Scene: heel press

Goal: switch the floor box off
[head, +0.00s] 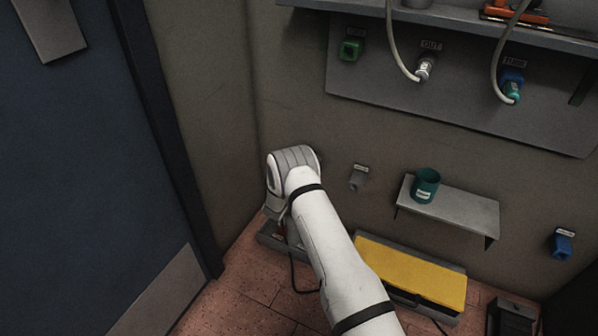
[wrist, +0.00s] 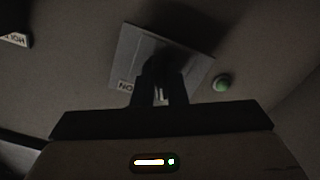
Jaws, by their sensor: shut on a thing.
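The floor box, a low grey box (head: 267,240) at the foot of the wall by the corner, is partly covered by my arm. In the wrist view a square grey switch plate (wrist: 126,52) fills the centre, with an upside-down ON label (wrist: 125,86) at one corner. A green lamp (wrist: 222,83) is beside the plate. My gripper (wrist: 160,85) is in front of the plate, its dark fingers close together. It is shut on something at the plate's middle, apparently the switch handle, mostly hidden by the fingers. In the head view the fingers are hidden behind my arm.
A small shelf (head: 460,211) holds a teal cup (head: 426,186). A blue door (head: 80,170) is on the left. A grey panel (head: 470,105) with cables hangs above.

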